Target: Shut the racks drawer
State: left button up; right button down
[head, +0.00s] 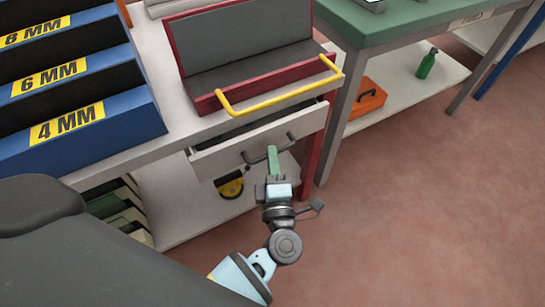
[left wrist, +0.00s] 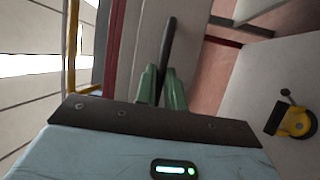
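The racks drawer (head: 228,159) is a pale drawer under the bench top. It stands partly open, with its dark inside showing above the front panel. Its dark bar handle (head: 290,139) is on the front. My left gripper (head: 273,160) is at the handle, its green fingers over the bar. In the left wrist view the bar (left wrist: 169,40) runs between the two close-set green fingers (left wrist: 161,88), which appear closed on it. The fingers hide part of the bar. My right gripper is not in view.
A red-and-grey tray with a yellow rail (head: 280,95) sits above the drawer, its rail overhanging. Blue racks (head: 75,140) stand at left. A yellow-and-black item (head: 230,186) is on the lower shelf. A green table (head: 400,22) stands right. Floor at right is clear.

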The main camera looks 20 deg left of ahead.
aim_at(264, 144)
pick_arm(q)
grip_shut()
jog(key=shift+w+a+r, duration=0.1)
jog(key=shift+w+a, duration=0.55)
jog(key=shift+a, duration=0.2)
jog(key=shift+w+a, duration=0.6)
jog(key=shift+a, duration=0.2)
jog(key=o, duration=0.7)
grip_release()
jog(key=shift+w, duration=0.1)
jog(key=shift+c, duration=0.2)
jog(key=v, duration=0.8)
jog(key=shift+p, duration=0.4)
